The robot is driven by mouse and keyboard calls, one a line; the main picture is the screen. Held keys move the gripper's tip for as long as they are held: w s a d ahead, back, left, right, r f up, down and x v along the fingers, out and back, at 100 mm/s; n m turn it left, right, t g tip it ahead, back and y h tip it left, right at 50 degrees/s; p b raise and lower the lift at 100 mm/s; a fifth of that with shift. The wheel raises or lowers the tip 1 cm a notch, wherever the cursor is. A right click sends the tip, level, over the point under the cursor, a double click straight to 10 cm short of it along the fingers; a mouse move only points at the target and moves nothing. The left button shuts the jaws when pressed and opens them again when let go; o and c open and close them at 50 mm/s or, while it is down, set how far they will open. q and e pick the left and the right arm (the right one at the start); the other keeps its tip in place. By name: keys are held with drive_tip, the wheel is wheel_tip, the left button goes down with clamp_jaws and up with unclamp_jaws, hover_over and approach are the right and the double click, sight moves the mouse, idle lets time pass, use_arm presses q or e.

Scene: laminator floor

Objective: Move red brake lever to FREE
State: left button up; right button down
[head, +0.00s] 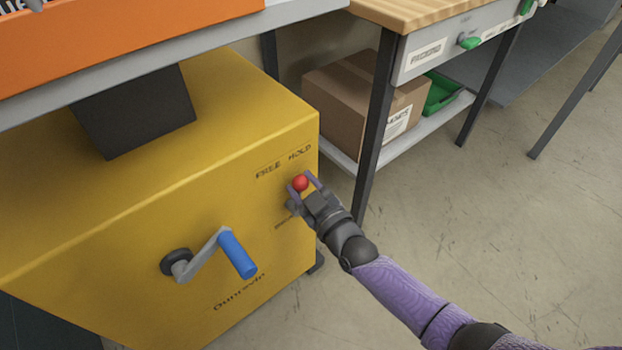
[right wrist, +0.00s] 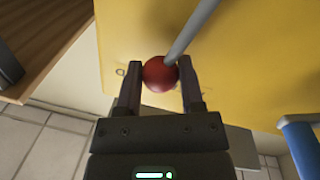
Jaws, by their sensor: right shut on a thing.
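The red ball knob of the brake lever (head: 300,183) is on the front of the yellow cabinet (head: 200,200), below the FREE and HOLD labels (head: 283,162) and nearer HOLD. My right gripper (head: 303,184) is shut on the knob. In the right wrist view the red knob (right wrist: 160,74) sits between the two fingers (right wrist: 160,82), and its grey rod (right wrist: 190,32) runs up and to the right. Part of the lever is hidden by my gripper in the head view. My left gripper is not in view.
A crank with a blue handle (head: 237,254) sticks out of the cabinet left of the lever. A wooden-topped bench (head: 430,12) with a cardboard box (head: 350,100) and a green bin (head: 441,92) stands behind right. The floor at right is clear.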

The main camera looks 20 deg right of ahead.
drive_tip(key=shift+s+a+r+n+p, duration=0.1)
drive_tip(key=shift+s+a+n+p, duration=0.2)
drive_tip(key=shift+a+n, duration=0.55)
drive_tip(key=shift+s+a+n, duration=0.15)
drive_tip(key=shift+a+n, duration=0.2)
drive_tip(key=shift+n, duration=0.6)
drive_tip(key=shift+s+a+f+n+y, duration=0.25)
drive_tip(key=shift+a+n, duration=0.25)
drive_tip(key=shift+n, duration=0.35)
drive_tip(key=shift+s+a+f+n+y, duration=0.2)
drive_tip(key=shift+a+n, duration=0.3)
drive_tip(key=shift+n, duration=0.35)
drive_tip(key=shift+f, duration=0.1)
drive_tip(key=shift+c, duration=1.1)
unclamp_jaws()
